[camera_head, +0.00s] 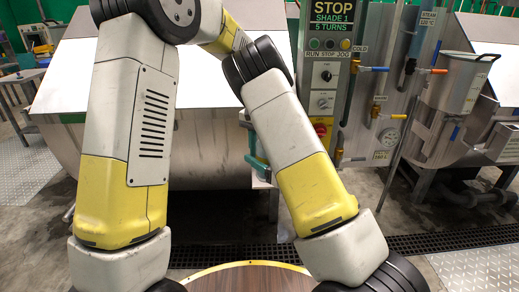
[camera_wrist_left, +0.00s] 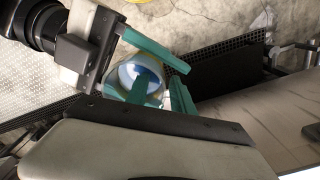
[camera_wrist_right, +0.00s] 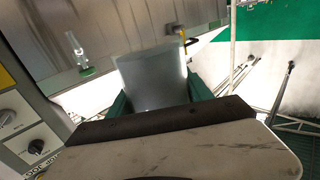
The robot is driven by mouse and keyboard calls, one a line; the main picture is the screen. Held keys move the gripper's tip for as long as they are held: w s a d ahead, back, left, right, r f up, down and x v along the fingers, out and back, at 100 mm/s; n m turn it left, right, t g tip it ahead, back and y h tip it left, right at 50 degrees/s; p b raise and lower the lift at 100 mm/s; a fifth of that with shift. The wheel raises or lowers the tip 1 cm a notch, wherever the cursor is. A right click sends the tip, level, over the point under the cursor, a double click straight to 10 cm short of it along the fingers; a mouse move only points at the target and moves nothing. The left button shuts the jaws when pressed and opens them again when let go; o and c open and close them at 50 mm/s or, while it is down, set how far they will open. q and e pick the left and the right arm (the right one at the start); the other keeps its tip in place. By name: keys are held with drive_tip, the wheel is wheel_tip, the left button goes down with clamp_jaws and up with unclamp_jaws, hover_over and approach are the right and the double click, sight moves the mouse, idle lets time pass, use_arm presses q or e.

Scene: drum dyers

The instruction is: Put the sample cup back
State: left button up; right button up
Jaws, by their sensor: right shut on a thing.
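The sample cup (camera_wrist_right: 152,78) is pale and translucent in the right wrist view, held between the teal fingers of my right gripper (camera_wrist_right: 160,98). In the left wrist view the cup (camera_wrist_left: 126,74) is seen through its open mouth, with blue inside. There my right gripper comes in from the upper left, its fingers around the cup. My left gripper (camera_wrist_left: 167,97) is close beside the cup, its teal fingers apart; whether they touch the cup I cannot tell. In the head view my arms hide the cup and most of both grippers.
Behind my arms stands a large steel drum machine (camera_head: 210,150) with a control panel (camera_head: 328,60). Valves and pipes (camera_head: 385,100) and a steel bucket (camera_head: 458,85) are on the right. A round brown tabletop (camera_head: 245,280) with a yellow rim is at the bottom front.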

use_arm(q)
clamp_jaws()
use_arm(e)
drive_tip(key=o, duration=1.6)
drive_tip(key=shift+o, duration=0.2)
drive_tip(key=shift+r, duration=0.1)
